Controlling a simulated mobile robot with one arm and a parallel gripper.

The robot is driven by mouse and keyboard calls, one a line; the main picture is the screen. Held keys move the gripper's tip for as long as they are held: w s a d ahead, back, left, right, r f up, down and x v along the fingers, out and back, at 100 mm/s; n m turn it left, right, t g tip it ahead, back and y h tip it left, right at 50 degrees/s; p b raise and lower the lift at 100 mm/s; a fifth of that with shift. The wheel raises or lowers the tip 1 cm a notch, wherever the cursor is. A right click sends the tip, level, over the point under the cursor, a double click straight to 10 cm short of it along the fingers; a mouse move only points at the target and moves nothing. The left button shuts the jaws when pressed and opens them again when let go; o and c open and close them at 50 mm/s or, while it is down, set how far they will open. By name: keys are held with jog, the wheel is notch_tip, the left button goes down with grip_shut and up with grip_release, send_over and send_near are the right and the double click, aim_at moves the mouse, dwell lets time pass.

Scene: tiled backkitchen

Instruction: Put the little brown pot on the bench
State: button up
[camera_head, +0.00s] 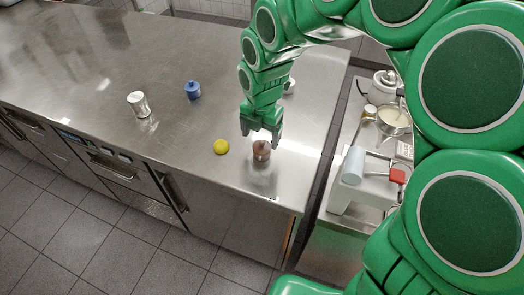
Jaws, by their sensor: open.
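The little brown pot (261,151) stands upright on the steel bench (75,60), close to its front right corner. A small knob shows on its top. My green gripper (262,136) is open, with its fingers pointing down just above and behind the pot. The fingers look empty. I cannot tell from this view whether a finger touches the pot. The gripper's far side and the space between the fingers are partly hidden.
A yellow ball-like thing (221,146) lies just left of the pot. A blue pot (193,90) and a silver canister (138,104) stand further left. A small white object (290,86) is partly behind my arm. A cluttered side counter (330,232) stands right, across a gap.

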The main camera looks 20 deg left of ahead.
aim_at(261, 143)
jog(key=shift+s+d+f, duration=0.15)
jog(key=shift+s+f, duration=0.05)
jog(key=shift+f, duration=0.4)
notch_tip(261, 143, down, 4)
jog(key=shift+s+f, duration=0.1)
jog(key=shift+s, duration=0.05)
grip_shut()
jog(key=shift+r, duration=0.6)
notch_tip(261, 143, up, 2)
jog(key=shift+r, duration=0.15)
jog(key=s+d+r, duration=0.8)
jog(key=s+r, duration=0.1)
jog(key=s, duration=0.2)
jog(key=shift+d+r, duration=0.35)
jog(key=shift+d, duration=0.05)
